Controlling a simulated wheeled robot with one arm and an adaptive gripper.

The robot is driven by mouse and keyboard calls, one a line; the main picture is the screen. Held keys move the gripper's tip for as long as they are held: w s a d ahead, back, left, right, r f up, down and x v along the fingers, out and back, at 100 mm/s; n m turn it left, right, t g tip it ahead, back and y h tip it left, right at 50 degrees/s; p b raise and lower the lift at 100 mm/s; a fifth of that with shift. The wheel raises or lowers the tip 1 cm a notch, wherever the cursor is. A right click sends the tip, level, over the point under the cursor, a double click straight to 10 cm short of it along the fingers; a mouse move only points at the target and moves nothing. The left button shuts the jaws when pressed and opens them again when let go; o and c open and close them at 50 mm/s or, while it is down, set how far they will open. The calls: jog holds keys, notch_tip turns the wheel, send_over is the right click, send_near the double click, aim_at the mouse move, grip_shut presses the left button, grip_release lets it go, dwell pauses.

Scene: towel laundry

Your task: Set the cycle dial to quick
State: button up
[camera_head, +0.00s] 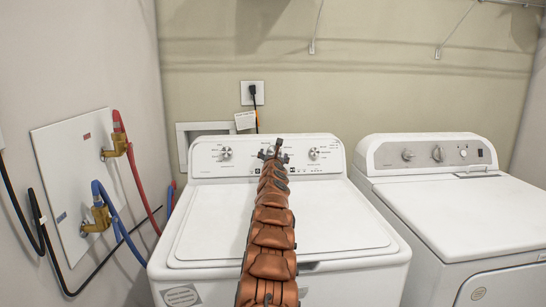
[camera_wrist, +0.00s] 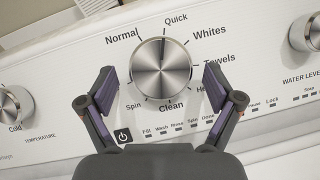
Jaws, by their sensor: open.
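The cycle dial (camera_wrist: 161,68) is a round brushed-metal knob on the white panel of the left machine, the washer (camera_head: 190,225). Labels around it include Normal, Quick, Whites, Towels, Clean and Spin. Quick is printed above it, slightly right of centre. I cannot tell for sure which label the dial points to. My gripper (camera_wrist: 159,87) is open, with one finger on each side of the dial and a visible gap to it on both sides in the wrist view. In the head view my gripper (camera_head: 274,150) is at the middle of the panel and hides the dial.
A temperature knob (camera_wrist: 14,106) is left of the dial and a water level knob (camera_wrist: 309,32) is right. A power button (camera_wrist: 123,136) and indicator labels lie below. A second white machine (camera_head: 455,210) stands at right. Hoses (camera_head: 112,210) hang at left.

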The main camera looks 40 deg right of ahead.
aim_at(273, 153)
jog(key=shift+s+a+r, duration=0.1)
jog(key=shift+s+a+r, duration=0.15)
jog(key=shift+s+a, duration=0.05)
jog(key=shift+a, duration=0.1)
jog(key=shift+v, duration=1.65)
jog(key=shift+f+v, duration=0.1)
jog(key=shift+v, duration=0.7)
jog(key=shift+f+v, duration=0.15)
jog(key=shift+v, duration=0.65)
jog(key=shift+d, duration=0.1)
